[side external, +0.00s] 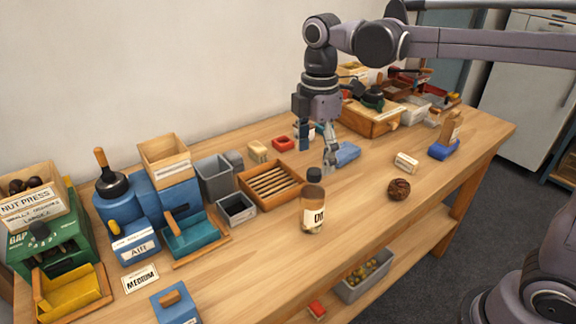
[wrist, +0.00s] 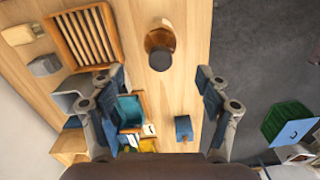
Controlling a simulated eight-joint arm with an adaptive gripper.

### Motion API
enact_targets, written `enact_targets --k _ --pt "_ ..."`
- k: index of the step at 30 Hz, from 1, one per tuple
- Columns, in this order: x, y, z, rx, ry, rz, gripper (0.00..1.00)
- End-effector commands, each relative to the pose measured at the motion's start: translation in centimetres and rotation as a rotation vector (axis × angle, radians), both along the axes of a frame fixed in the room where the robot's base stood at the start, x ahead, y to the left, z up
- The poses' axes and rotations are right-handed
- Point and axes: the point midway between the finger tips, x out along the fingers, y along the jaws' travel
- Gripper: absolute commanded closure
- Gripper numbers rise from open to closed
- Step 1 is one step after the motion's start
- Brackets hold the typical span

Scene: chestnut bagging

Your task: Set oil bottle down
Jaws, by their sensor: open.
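The oil bottle (side external: 313,205) stands upright on the wooden table near its front edge, with a dark cap and a white label whose text is partly visible. In the wrist view the oil bottle (wrist: 160,45) is seen from above, beyond the open fingers and apart from them. My gripper (side external: 329,160) is behind the bottle in the side view, pointing down. In the wrist view my gripper (wrist: 160,110) has its two fingers spread wide with nothing between them.
A slatted wooden tray (side external: 299,198) and a small grey bin (side external: 236,210) stand left of the bottle. The tabletop in front of the bottle is clear up to the edge.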

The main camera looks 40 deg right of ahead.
Motion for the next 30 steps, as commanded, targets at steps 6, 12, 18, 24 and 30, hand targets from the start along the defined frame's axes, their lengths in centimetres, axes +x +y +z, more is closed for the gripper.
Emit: enact_targets --k 6,12,18,24,30 --pt "-1.3 -1.4 0.3 0.015 -0.056 -0.135 0.24" --pt "-4.5 -4.4 -0.6 0.083 -0.203 -0.491 0.24" --pt "-7.9 -7.1 -2.5 0.198 -0.347 -0.868 0.24" --pt "-10.5 -9.1 -5.0 0.336 -0.458 -1.184 0.24" --pt "-11.7 -10.0 -6.4 0.423 -0.508 -1.344 0.24"
